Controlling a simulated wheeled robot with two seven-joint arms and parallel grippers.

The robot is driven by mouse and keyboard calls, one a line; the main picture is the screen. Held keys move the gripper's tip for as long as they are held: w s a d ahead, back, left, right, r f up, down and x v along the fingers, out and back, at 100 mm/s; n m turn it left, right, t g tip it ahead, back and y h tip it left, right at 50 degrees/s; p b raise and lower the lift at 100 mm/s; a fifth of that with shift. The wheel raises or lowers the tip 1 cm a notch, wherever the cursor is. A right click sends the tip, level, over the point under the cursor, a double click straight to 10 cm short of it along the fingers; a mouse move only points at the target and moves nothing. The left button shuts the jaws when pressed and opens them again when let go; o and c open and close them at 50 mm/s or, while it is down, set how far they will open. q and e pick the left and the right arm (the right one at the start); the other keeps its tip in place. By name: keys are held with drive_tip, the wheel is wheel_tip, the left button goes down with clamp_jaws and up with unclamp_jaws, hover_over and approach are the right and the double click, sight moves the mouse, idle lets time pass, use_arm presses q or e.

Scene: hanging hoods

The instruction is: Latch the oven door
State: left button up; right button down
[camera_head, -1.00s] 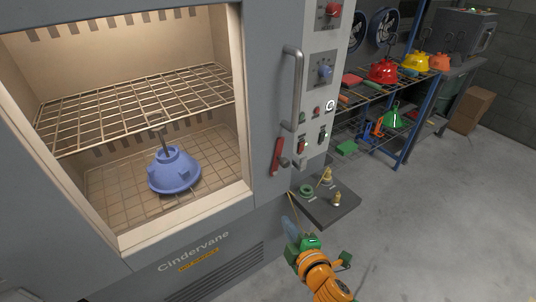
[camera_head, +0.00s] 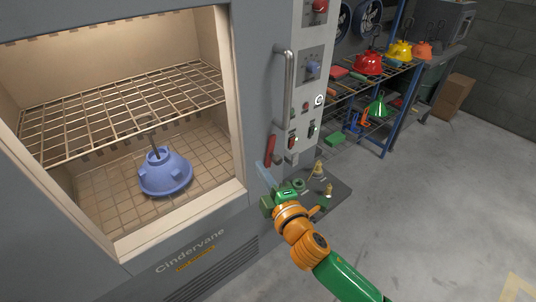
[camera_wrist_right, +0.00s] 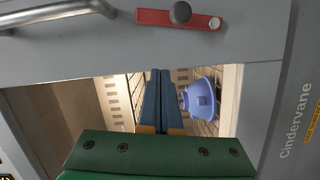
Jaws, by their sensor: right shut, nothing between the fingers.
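The grey oven door (camera_head: 258,60) looks shut, with a large lit window and a vertical metal handle (camera_head: 289,90) on its right side. A red latch lever (camera_head: 270,151) sits below the handle, standing nearly upright with a slight tilt. In the wrist view the red latch (camera_wrist_right: 160,17) shows a dark round knob over it, and the fingers are apart from it. My right gripper (camera_head: 264,177) is shut and empty, its blue fingers just below the latch in front of the door. My left gripper is not in view.
A blue hood (camera_head: 164,175) stands inside the oven under a wire rack (camera_head: 120,105). A control panel (camera_head: 311,85) is right of the handle. A small dark shelf (camera_head: 340,192) with small parts juts out behind my right gripper. Hoods stand on shelving at right; the floor there is clear.

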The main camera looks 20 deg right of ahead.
sight(264, 147)
drive_tip(key=w, duration=0.4)
drive_tip(key=shift+a, duration=0.15)
drive_tip(key=d, duration=0.1)
drive_tip(key=w+d, duration=0.1)
drive_tip(key=d, duration=0.1)
drive_tip(key=shift+w+f+p, duration=0.15)
drive_tip(key=shift+f+p, duration=0.25)
drive_tip(key=shift+d+f, duration=0.1)
drive_tip(key=shift+d, duration=0.3)
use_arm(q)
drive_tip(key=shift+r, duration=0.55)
use_arm(e)
drive_tip(key=shift+w+a, duration=0.1)
drive_tip(key=shift+w, duration=0.2)
drive_tip(key=shift+s+d+m, duration=0.2)
drive_tip(key=shift+d+m, duration=0.05)
drive_tip(key=shift+m, duration=0.05)
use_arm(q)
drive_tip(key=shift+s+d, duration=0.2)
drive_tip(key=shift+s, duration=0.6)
use_arm(e)
drive_tip(key=shift+w, duration=0.1)
